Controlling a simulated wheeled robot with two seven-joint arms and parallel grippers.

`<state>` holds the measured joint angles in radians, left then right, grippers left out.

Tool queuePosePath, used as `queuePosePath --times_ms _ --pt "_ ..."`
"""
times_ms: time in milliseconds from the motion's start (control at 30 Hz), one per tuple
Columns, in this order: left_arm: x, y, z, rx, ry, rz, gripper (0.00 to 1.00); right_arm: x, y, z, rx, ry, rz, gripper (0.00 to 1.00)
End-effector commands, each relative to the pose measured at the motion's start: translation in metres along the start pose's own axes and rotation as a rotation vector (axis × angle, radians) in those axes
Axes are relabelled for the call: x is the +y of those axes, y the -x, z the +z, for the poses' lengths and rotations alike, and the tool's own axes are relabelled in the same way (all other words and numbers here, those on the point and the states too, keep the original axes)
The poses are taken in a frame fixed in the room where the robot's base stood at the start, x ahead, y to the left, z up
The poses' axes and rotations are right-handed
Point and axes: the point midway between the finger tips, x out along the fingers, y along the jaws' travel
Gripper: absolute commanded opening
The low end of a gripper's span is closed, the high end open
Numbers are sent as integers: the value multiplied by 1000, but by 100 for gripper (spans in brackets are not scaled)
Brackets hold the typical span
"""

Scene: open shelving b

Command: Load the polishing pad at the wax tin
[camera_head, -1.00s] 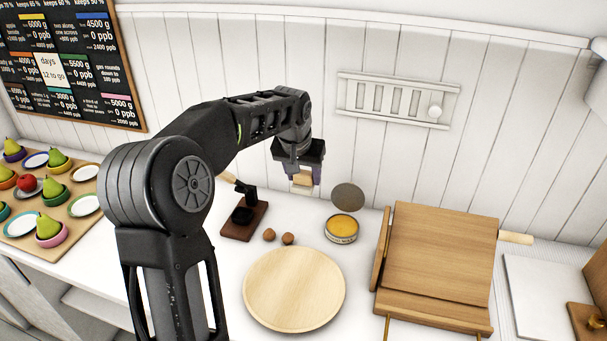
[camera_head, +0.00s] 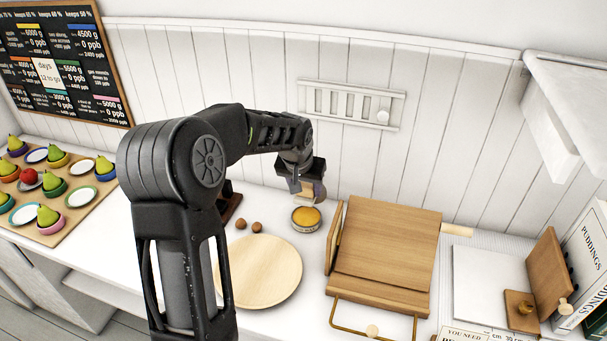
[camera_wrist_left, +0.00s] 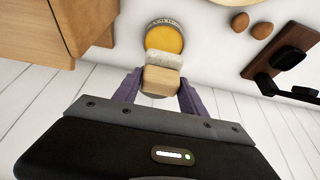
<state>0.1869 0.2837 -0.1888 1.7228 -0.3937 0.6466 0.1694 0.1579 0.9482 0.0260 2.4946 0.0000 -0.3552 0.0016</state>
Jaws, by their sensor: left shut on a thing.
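The polishing pad, a pale wooden block (camera_wrist_left: 161,81) with a light grey pad face (camera_wrist_left: 164,59), is between the fingers of my left gripper (camera_wrist_left: 160,92). My left gripper (camera_head: 307,190) is shut on it and hangs just behind the wax tin (camera_head: 305,220). The tin is open, round and full of yellow-orange wax. In the left wrist view the wax (camera_wrist_left: 167,38) lies just beyond the pad's grey face. I cannot tell whether the pad touches the tin. The round grey lid behind the tin is mostly hidden by the gripper. My right gripper is not in view.
A round wooden board (camera_head: 262,272) and two brown nuts (camera_head: 248,225) lie near the tin. A wooden slanted box (camera_head: 385,243) stands close on its right. A dark stand (camera_wrist_left: 290,58) is partly hidden behind my arm in the head view. The white panelled wall is close behind.

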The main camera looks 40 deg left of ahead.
Motion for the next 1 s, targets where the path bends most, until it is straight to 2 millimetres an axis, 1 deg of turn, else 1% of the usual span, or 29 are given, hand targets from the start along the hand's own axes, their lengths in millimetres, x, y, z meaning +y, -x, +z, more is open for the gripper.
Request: queuePosePath --times_ms 33,167,433,567,767,1000 --pt "0 -4 -1 0 0 -1 17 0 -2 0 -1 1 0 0" --pt "1 -4 -6 2 2 -1 17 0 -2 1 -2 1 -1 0" --pt "1 -4 -5 2 2 -1 17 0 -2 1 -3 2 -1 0" --pt "1 -7 -4 1 2 -1 17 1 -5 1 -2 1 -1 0" --pt "1 -21 2 0 1 -2 17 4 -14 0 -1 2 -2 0" --pt "1 -44 12 0 1 -2 17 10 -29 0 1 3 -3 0"
